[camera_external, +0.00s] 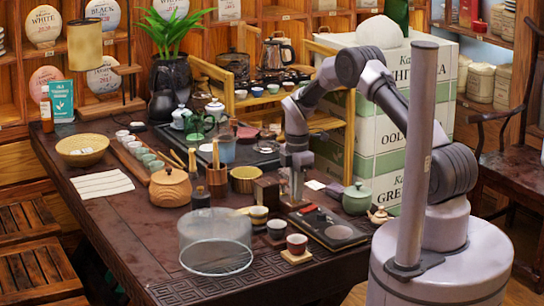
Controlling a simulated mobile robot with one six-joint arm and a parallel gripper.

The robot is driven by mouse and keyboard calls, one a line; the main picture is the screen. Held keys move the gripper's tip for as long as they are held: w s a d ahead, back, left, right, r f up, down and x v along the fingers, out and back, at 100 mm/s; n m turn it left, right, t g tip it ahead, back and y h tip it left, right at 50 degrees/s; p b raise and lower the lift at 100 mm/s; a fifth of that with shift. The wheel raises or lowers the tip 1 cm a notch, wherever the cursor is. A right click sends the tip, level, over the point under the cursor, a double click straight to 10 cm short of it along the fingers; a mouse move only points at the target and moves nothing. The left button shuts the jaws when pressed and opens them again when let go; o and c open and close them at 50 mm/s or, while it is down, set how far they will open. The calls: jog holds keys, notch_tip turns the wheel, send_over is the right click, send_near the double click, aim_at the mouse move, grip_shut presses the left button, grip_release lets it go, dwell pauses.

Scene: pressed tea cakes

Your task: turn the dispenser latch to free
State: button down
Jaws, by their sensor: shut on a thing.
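My gripper (296,203) points straight down, low over the right part of the dark tea table. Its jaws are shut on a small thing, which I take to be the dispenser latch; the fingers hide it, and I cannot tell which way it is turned. A small dark brown wooden box (265,191) stands just left of my fingers and may be the dispenser. A dark flat tray (340,234) with a small red piece (308,209) lies right in front of my gripper.
A small cup (297,243), a green lidded jar (356,198) and a clear glass dome (215,250) stand near the front. Stacked white-green boxes (390,150) rise behind my arm.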

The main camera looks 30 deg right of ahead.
jog(key=m+p, duration=0.1)
jog(key=m, duration=0.3)
jog(key=shift+r+m+p, duration=0.1)
jog(key=shift+m+p, duration=0.2)
jog(key=m, duration=0.4)
jog(key=shift+p, duration=0.3)
jog(key=m, duration=0.4)
jog(key=shift+m, duration=2.3)
jog(key=c, duration=1.5)
grip_release()
jog(key=shift+c, duration=0.2)
notch_tip(320, 180, up, 17)
jog(key=p, duration=0.5)
jog(key=shift+r, duration=0.15)
